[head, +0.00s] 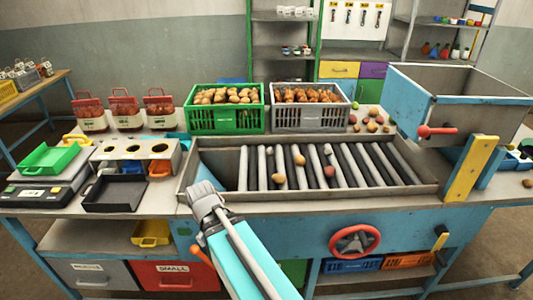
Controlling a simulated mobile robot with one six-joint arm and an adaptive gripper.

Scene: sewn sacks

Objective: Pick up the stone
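Several small round lumps lie on the roller bed (420,178) in the metal sorting tray. One is a tan lump (278,179), one a yellowish lump (299,159), and one a reddish lump (329,171). A smaller pale lump (269,151) is near the back. I cannot tell which of them, if any, is the stone. My turquoise arm reaches up from the bottom to the tray's front left corner, left of the lumps. My gripper's fingers cannot be made out, so its opening is unclear.
A green crate (228,121) and a grey crate (311,118) of potatoes stand behind the tray. A blue hopper (450,100) rises at the right. A perforated sizing stand (137,152), a scale with a green pan (48,160) and a black tray (115,193) are at left.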

